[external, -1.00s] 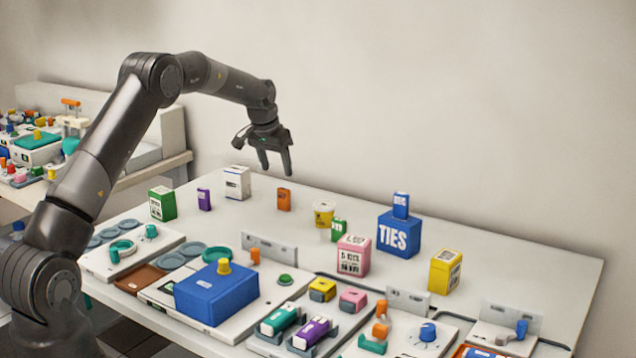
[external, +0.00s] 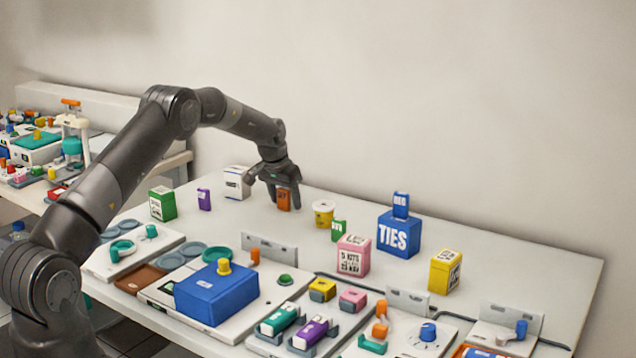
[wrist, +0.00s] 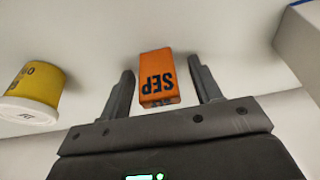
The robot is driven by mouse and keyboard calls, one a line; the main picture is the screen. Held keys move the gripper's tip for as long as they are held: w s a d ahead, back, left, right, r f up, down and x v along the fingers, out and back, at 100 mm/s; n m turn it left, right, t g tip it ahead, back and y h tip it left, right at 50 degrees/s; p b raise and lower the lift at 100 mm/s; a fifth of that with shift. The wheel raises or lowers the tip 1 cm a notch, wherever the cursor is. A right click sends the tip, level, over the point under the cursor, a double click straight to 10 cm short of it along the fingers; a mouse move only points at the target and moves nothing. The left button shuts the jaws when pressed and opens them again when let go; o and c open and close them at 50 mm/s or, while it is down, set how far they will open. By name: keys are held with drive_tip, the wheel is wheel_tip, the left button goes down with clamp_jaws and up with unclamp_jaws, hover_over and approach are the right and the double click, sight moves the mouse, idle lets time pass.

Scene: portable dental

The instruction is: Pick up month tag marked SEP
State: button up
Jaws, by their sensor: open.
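The orange month tag (wrist: 155,77) reads SEP, upside down in the wrist view. It stands on the table between the two fingers of my gripper (wrist: 164,85). The fingers are open, one on each side, with a visible gap to the tag on both sides. In the external view the tag (external: 284,199) stands upright near the back of the table, partly covered by my gripper (external: 284,197), which reaches down around it.
A white box (external: 236,183) stands just left of my gripper. A yellow tub (external: 323,214) stands to the right, with a small green tag (external: 338,231) beside it. A blue TIES box (external: 397,236) is farther right. The table in front of the tag is clear.

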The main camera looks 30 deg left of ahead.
drive_tip(key=c, duration=1)
drive_tip(key=shift+c, duration=0.2)
